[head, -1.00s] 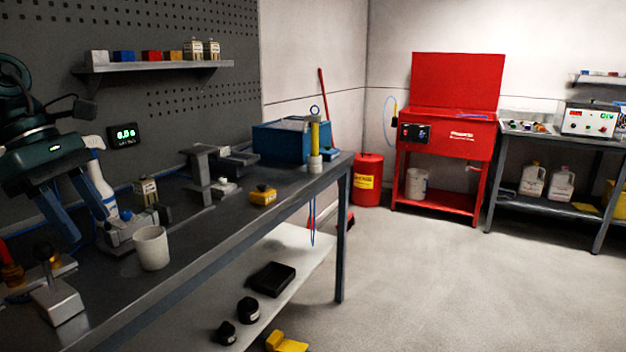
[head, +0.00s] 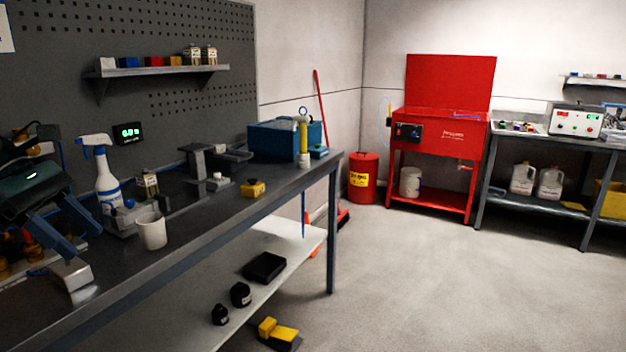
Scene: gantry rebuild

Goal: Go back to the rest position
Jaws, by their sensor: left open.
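My left gripper (head: 68,246) is at the left edge of the head view, over the near left part of the grey workbench (head: 215,228). Its two blue fingers point down and stand apart, with nothing seen between them. The gripper body is dark with a teal part, and the rest of the arm is cut off by the picture edge. A white and blue spray bottle (head: 106,180) stands just right of the gripper. A white cup (head: 151,231) stands further right. My right gripper is not in view.
A grey block (head: 72,274) lies on the bench close below the gripper fingers. A blue box (head: 275,141) sits at the bench's far end. A pegboard shelf (head: 160,71) hangs behind. A red parts washer (head: 440,135) and red can (head: 363,178) stand beyond. The floor at right is clear.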

